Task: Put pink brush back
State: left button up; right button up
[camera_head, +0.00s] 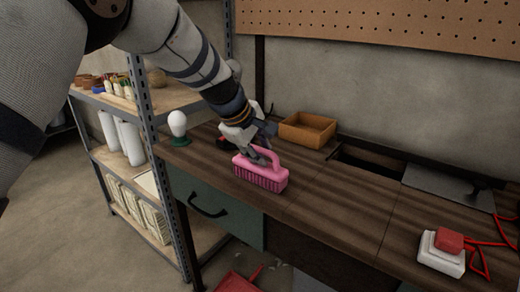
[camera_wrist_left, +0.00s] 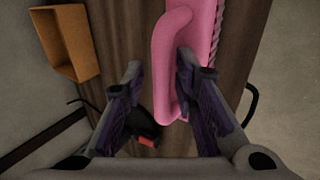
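The pink brush (camera_head: 261,176) stands bristles down on the wooden workbench (camera_head: 325,205), its looped handle on top. My left gripper (camera_head: 262,156) is at the handle. In the left wrist view my left gripper (camera_wrist_left: 160,62) has its fingers apart. The bar of the handle (camera_wrist_left: 165,70) lies between them, with one finger outside the loop and the other in its opening. I cannot tell whether either finger touches the handle. The left hand partly covers the handle in the head view. My right gripper is not in view.
An orange-brown open box (camera_head: 307,130) stands behind the brush. A light bulb on a green base (camera_head: 178,128) is at the left bench end. A white and red block (camera_head: 443,250) with red cord lies at the right. A metal shelf (camera_head: 118,165) stands left; a pegboard is above.

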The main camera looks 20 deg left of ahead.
aim_at(255, 167)
pick_arm(q)
jog(key=shift+s+f, duration=0.1)
jog(key=v, duration=0.5)
jog(key=shift+w+r+p, duration=0.2)
jog(key=shift+w+p, duration=0.15)
jog(key=v, duration=0.7)
jog(key=s+a+f+m+g+y, duration=0.1)
jog(key=s+a+f, duration=0.15)
jog(key=f, duration=0.65)
jog(key=s+a+f+m+g+y, duration=0.1)
jog(key=s+f, duration=0.2)
jog(key=f, duration=0.5)
jog(key=s+a+f+m+g, duration=0.25)
jog(key=s+f+m, duration=0.25)
jog(key=s+f, duration=1.05)
jog(key=s+d+f+m+g, duration=0.1)
jog(key=s+f+m, duration=0.2)
jog(key=s, duration=0.8)
jog(key=s+d+f+m+g, duration=0.1)
jog(key=s+f+m+g, duration=0.1)
jog(key=s, duration=1)
notch_tip(255, 167, down, 3)
jog(key=shift+s+d+r+m, duration=0.2)
jog(key=shift+s+d+m, duration=0.2)
jog(key=shift+m, duration=0.4)
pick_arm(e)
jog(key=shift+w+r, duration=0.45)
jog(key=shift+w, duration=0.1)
pick_arm(q)
jog(key=shift+w, duration=0.1)
